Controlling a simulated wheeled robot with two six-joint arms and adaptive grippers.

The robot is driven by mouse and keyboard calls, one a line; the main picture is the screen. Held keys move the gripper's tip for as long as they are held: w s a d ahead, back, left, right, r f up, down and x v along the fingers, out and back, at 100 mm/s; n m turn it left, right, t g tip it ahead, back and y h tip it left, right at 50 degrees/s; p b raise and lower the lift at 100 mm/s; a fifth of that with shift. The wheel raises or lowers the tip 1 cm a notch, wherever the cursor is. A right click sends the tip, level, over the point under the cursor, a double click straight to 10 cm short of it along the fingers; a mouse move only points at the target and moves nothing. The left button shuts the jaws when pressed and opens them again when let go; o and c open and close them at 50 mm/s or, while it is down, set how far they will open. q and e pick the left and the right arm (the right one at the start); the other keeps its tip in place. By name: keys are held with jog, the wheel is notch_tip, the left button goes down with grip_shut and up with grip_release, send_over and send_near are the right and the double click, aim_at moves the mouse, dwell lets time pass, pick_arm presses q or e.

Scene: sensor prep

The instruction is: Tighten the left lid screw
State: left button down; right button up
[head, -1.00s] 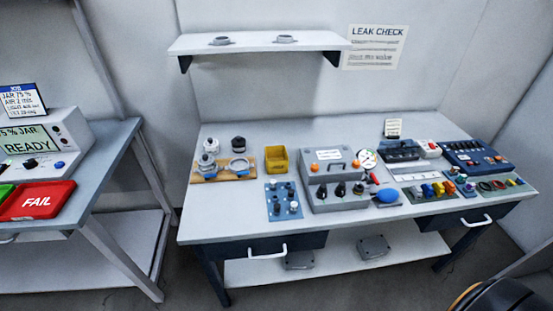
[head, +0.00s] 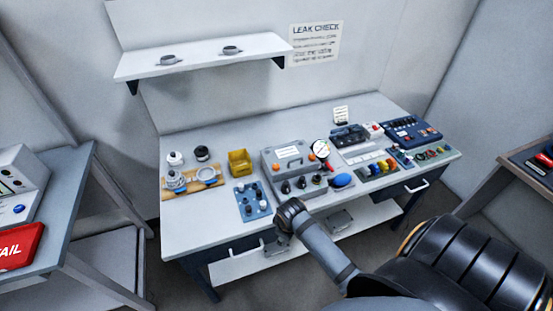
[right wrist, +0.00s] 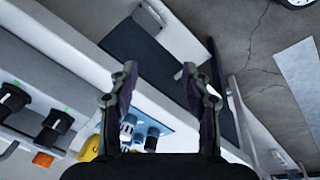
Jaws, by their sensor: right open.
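The grey box (head: 283,160) with a labelled lid stands mid-bench in the head view. Two orange knobs show on its lid side, the left one (head: 283,168) and the right one (head: 309,157); they look like the lid screws. Black knobs line its lower front. My right gripper (head: 284,214) is at the bench's front edge, in front of the box and apart from it. In the right wrist view its two fingers (right wrist: 160,72) are spread with nothing between the tips. Black knobs (right wrist: 54,126) show left of them. My left gripper is not in view.
A blue mat (head: 244,212) with several small knobs lies left of the box, near a yellow bin (head: 239,162). A round gauge (head: 321,149) and a blue bulb (head: 341,180) are at the box's right. A shelf (head: 200,62) hangs above. The bench's front left is clear.

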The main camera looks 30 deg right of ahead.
jog(key=w+d+r+n+g+p, duration=0.15)
jog(key=w+d+r+n, duration=0.35)
jog(key=w+r+n, duration=0.5)
jog(key=n+g+y, duration=0.1)
jog(key=n, duration=0.4)
send_near(276, 165)
notch_tip(276, 165, down, 9)
jog(key=shift+s+r+p, duration=0.1)
jog(key=shift+r+p, duration=0.1)
jog(key=shift+p, duration=0.6)
jog(key=shift+c, duration=0.2)
grip_shut()
